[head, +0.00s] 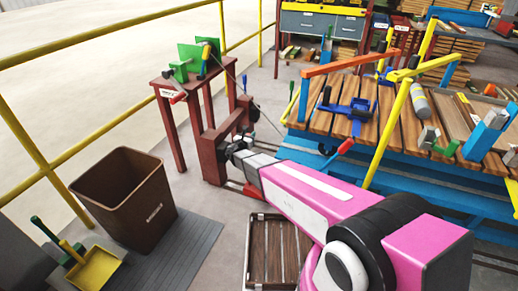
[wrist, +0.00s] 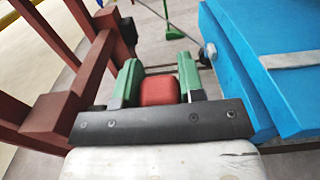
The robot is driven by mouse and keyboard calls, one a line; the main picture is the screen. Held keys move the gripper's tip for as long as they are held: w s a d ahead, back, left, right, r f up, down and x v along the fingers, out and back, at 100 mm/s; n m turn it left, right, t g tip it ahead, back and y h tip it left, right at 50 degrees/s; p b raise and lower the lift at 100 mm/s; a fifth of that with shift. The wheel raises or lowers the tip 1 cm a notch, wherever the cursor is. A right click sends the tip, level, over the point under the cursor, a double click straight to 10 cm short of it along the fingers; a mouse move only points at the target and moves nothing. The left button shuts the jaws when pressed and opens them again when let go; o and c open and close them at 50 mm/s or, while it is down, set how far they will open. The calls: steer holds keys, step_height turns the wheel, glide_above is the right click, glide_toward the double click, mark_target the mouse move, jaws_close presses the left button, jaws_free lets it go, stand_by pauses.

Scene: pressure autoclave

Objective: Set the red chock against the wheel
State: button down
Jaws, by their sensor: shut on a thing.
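The red chock (wrist: 158,91) sits between the two green-padded fingers of my gripper (wrist: 159,78) in the wrist view. The gripper is shut on it. In the head view my gripper (head: 236,146) is low between the dark red stand and the blue-framed slatted cart; I cannot make out the chock there. A small round grey part (wrist: 209,53) shows at the edge of the blue frame in the wrist view, to the right of the gripper and apart from it. I cannot tell whether it is the wheel.
The dark red stand (head: 176,80) is close on the left, and its bars show in the wrist view (wrist: 65,113). The blue frame (wrist: 240,75) is close on the right. A brown bin (head: 130,205) and a yellow dustpan (head: 95,270) stand at the left.

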steer(key=w+d+f, duration=0.4)
steer(key=w+f, duration=0.1)
steer(key=f, duration=0.3)
steer(key=shift+w, duration=0.15)
stand_by(0.4)
steer(key=c, duration=0.7)
jaws_free()
steer(key=shift+f, duration=0.15)
steer(key=shift+c, duration=0.2)
steer(key=v, duration=1.2)
